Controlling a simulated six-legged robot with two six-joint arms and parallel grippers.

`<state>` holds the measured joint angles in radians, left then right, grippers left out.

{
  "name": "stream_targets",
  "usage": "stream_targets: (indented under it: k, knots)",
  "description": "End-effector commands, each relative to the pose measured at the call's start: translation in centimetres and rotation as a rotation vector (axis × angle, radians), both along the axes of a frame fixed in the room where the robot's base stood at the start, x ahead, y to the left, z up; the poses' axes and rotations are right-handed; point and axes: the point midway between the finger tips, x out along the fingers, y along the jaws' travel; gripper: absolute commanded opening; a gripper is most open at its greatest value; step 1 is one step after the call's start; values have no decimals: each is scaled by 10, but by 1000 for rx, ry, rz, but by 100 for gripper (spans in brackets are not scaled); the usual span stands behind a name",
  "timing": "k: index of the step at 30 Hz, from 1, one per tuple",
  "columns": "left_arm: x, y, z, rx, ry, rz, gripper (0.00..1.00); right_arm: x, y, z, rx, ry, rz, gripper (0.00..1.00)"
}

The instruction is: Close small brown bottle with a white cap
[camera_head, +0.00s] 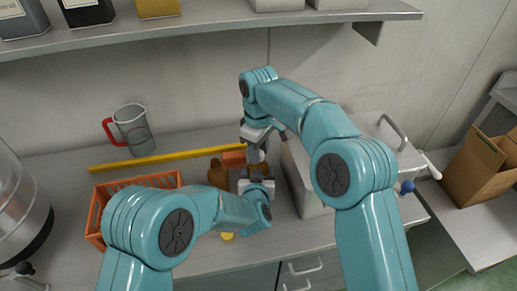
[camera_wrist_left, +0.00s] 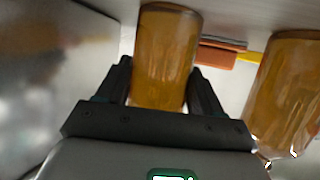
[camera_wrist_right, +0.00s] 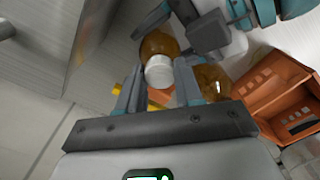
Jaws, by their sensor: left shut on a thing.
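My right gripper (camera_head: 256,150) points down from above the left one. Its fingers (camera_wrist_right: 158,80) stand apart on both sides of the cap, with small gaps showing. A second brown bottle (camera_head: 217,174) stands to the left and also shows in the left wrist view (camera_wrist_left: 285,90).
A white box with a handle (camera_head: 308,185) stands close on the right. An orange crate (camera_head: 95,215), a jug with a red handle (camera_head: 132,130) and a long yellow bar (camera_head: 150,160) are on the left. A small orange block (camera_head: 233,158) lies behind the bottles.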

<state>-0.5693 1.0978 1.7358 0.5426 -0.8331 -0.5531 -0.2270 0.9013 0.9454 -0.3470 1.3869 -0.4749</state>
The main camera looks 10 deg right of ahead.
Motion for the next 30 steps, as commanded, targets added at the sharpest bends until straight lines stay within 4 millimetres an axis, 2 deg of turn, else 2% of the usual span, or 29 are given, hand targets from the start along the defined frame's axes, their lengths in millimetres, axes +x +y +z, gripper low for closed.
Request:
stream_targets:
  k: [10,11,13,23,26,30]
  knots:
    - [0,0,0,0,0,0,0,0,0,0,0,0,-6,0]
    - [0,0,0,0,0,0,0,0,0,0,0,0,-6,40]
    - [0,0,0,0,0,0,0,0,0,0,0,0,-6,63]
    - [0,0,0,0,0,0,0,0,0,3,0,0,-6,64]
    - [0,0,0,0,0,0,0,1,0,14,1,-4,-6,64]
    - [0,0,0,0,0,0,0,1,1,39,1,-4,-7,64]
